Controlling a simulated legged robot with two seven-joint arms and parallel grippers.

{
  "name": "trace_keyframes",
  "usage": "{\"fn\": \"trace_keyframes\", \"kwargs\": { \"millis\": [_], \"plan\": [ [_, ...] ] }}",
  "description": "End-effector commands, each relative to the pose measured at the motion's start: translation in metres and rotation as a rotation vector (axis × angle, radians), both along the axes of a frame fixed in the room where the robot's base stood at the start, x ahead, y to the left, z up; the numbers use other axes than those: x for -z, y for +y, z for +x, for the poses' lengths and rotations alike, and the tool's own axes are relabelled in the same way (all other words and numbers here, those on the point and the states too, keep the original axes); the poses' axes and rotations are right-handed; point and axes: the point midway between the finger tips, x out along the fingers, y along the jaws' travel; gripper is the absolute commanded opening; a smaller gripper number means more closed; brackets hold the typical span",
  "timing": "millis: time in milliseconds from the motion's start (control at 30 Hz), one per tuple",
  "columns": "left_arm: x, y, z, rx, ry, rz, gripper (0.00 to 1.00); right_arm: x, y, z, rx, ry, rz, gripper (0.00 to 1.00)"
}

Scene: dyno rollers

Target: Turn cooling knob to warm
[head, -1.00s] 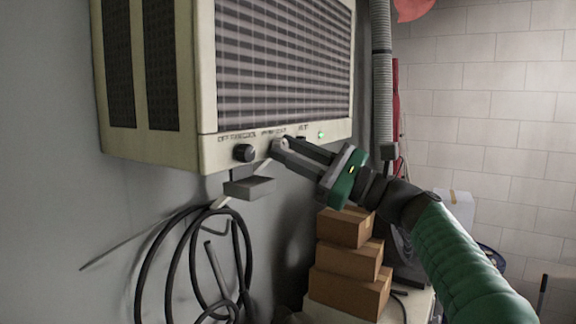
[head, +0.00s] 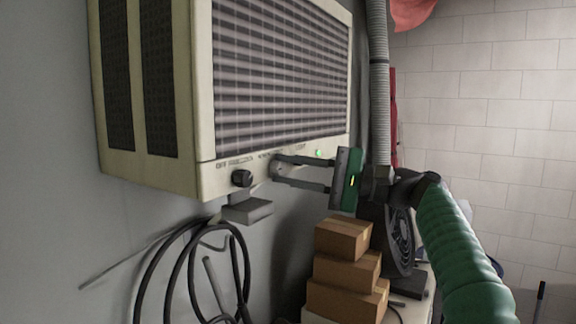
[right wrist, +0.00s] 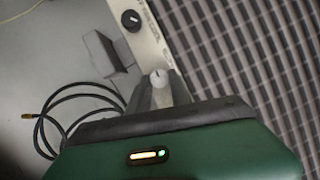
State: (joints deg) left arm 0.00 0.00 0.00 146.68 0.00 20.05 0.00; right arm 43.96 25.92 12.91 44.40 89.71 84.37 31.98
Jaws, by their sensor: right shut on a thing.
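The wall cooler (head: 180,172) is a cream box with a slatted grille, and its control strip runs along the lower front edge. A black knob (head: 241,178) sits on the strip; it also shows in the right wrist view (right wrist: 131,20). My right gripper (head: 276,170) reaches in from the right to the second knob along the strip. In the right wrist view its fingers are shut on this pale knob (right wrist: 159,78), which has a dark mark on its face. The fingers hide its sides. The labels are too small to read surely. My left gripper is not in view.
A small grey box (head: 247,211) juts out below the strip. Coiled black hose (head: 168,265) hangs on the wall. Stacked cartons (head: 343,238) and a dark fan (head: 400,238) stand below my right arm. A grey conduit (head: 379,95) runs down at the cooler's right.

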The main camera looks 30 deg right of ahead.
Motion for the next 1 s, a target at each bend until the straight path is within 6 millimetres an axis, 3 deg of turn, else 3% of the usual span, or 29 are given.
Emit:
{"fn": "trace_keyframes", "kwargs": {
  "millis": [667, 700, 833, 1000],
  "plan": [
    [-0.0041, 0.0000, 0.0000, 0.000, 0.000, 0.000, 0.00, 0.0052, -0.0003, 0.0005, -0.005, -0.024, -0.063, 0.00],
    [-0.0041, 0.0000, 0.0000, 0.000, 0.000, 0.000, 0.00, 0.0052, -0.0004, 0.0006, -0.005, -0.024, -0.063, 0.27],
    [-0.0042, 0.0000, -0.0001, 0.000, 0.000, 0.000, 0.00, 0.0041, -0.0003, 0.0006, -0.004, -0.027, -0.062, 0.44],
    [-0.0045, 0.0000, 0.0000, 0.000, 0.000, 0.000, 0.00, 0.0028, -0.0001, 0.0010, -0.003, -0.029, -0.061, 0.46]
  ]
}}
